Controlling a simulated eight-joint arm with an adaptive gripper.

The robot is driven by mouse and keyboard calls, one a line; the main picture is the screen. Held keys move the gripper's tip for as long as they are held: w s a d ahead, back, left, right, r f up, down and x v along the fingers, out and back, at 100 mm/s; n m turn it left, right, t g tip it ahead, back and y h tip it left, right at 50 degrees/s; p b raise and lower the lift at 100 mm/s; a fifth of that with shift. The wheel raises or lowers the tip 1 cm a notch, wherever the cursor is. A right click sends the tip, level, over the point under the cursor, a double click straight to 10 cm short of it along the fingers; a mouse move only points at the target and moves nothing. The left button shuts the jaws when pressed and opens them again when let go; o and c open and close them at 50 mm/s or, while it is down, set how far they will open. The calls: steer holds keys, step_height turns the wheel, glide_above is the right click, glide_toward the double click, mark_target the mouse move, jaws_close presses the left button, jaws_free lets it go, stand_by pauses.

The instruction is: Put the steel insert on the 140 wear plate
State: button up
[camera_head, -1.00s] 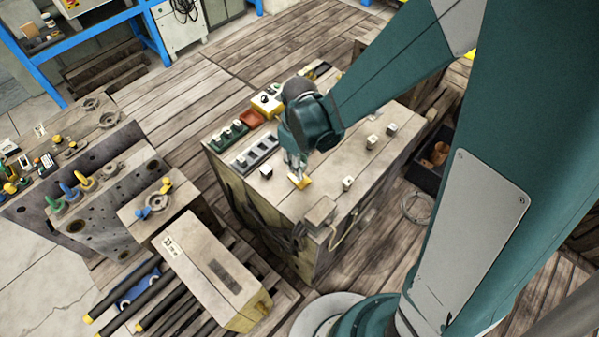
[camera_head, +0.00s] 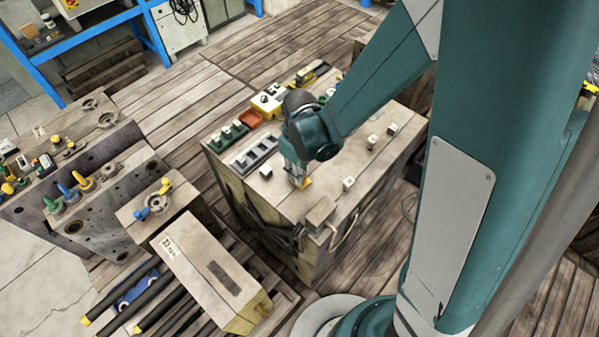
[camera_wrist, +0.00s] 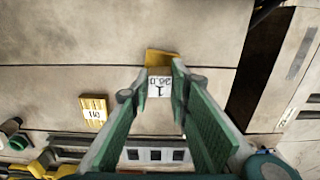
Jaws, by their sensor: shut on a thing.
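My gripper (camera_wrist: 160,88) is shut on a small block with a white printed face, taken as the steel insert (camera_wrist: 160,86). In the head view my gripper (camera_head: 298,178) is low over the wooden block's top. A yellow piece (camera_wrist: 162,56) shows just past the insert, and also in the head view (camera_head: 304,184); whether the insert touches it, I cannot tell. A ribbed yellow plate (camera_wrist: 93,103) lies apart to the left in the wrist view. Its white label looks like 140, but is small. My gripper hides this plate in the head view.
A grey block (camera_head: 320,212) sits at the near edge.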

steer(key=shift+f, duration=0.15)
steer(key=o, duration=1)
steer(key=shift+r+p, duration=1.35)
steer(key=shift+r, duration=4.8)
